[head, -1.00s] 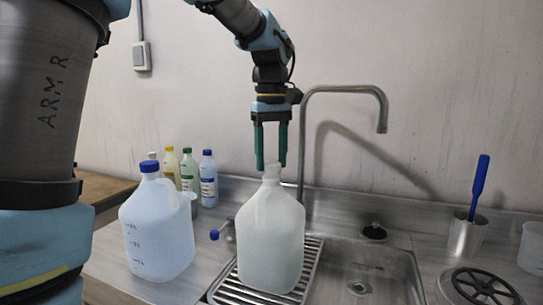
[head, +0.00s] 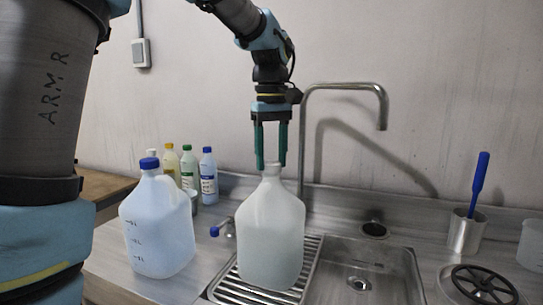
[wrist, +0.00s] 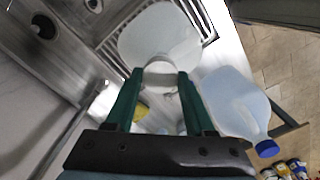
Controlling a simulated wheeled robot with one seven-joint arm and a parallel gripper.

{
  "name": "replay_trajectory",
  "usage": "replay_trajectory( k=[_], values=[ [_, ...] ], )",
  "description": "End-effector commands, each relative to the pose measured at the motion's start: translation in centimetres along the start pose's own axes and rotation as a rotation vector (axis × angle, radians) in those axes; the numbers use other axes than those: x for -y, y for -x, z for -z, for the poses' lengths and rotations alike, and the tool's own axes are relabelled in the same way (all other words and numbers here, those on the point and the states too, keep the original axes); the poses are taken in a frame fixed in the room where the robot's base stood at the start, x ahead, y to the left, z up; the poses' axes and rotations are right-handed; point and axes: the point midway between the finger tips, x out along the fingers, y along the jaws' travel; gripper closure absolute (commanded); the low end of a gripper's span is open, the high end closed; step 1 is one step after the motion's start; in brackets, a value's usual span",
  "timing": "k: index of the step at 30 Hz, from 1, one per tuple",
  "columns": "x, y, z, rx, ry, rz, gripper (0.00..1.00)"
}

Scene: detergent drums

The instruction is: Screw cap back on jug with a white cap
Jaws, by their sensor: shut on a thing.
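The jug with a white cap (head: 270,232) is a translucent white jug standing upright on the ribbed drainboard, left of the sink basin. It also shows below the gripper in the wrist view (wrist: 158,32). My gripper (head: 271,166) points straight down over its neck. The green fingers are shut on the white cap (wrist: 160,68), one on each side, at the mouth of the jug. The fingers partly hide the cap, and I cannot tell how tightly it sits on the neck.
A second jug with a blue cap (head: 158,228) stands to the left. Several small bottles (head: 208,177) stand behind it. A blue-handled tap (head: 222,229) is close to the white-capped jug. A tall faucet (head: 345,88) arches behind. The sink basin (head: 365,272) is empty.

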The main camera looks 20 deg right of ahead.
Motion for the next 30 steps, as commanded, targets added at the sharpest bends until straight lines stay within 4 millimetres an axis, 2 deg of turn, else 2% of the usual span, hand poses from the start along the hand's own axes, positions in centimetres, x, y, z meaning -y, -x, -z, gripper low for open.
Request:
replay_trajectory(
  k=[14,30],
  values=[
    [-0.05,-0.1,0.0,-0.001,-0.016,-0.001,0.96],
    [-0.07,-0.08,-0.04,0.001,-0.466,-0.001,0.96]
  ],
)
